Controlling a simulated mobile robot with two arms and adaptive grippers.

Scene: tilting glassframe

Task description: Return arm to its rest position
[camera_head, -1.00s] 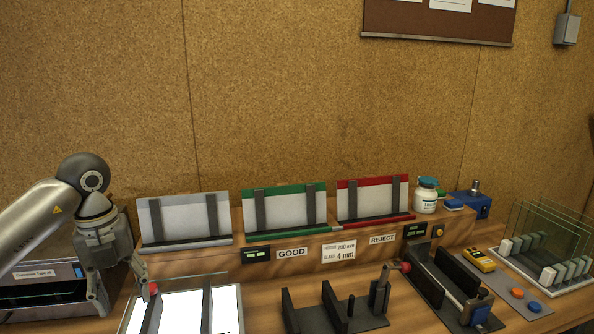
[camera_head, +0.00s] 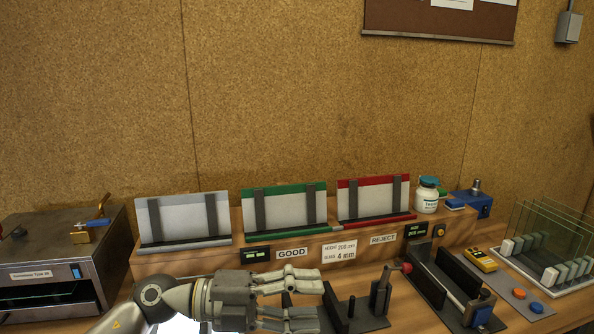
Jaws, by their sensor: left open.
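My left gripper (camera_head: 312,304) is low in the head view, left of the middle, with its fingers pointing right. It is open and nothing shows between its fingers. My left arm comes in from the bottom edge and lies low across the front of the bench. It hides most of the bright light panel (camera_head: 180,326) and part of the dark slotted fixture (camera_head: 352,312) just behind and right of the fingers. My right gripper is not in view.
A metal oven-like box (camera_head: 75,255) stands at the left. White, green (camera_head: 284,189) and red-topped (camera_head: 372,182) racks stand on the raised shelf. A clamp fixture (camera_head: 455,275) and a rack of glass panes (camera_head: 550,240) are at the right. The space above the bench is clear.

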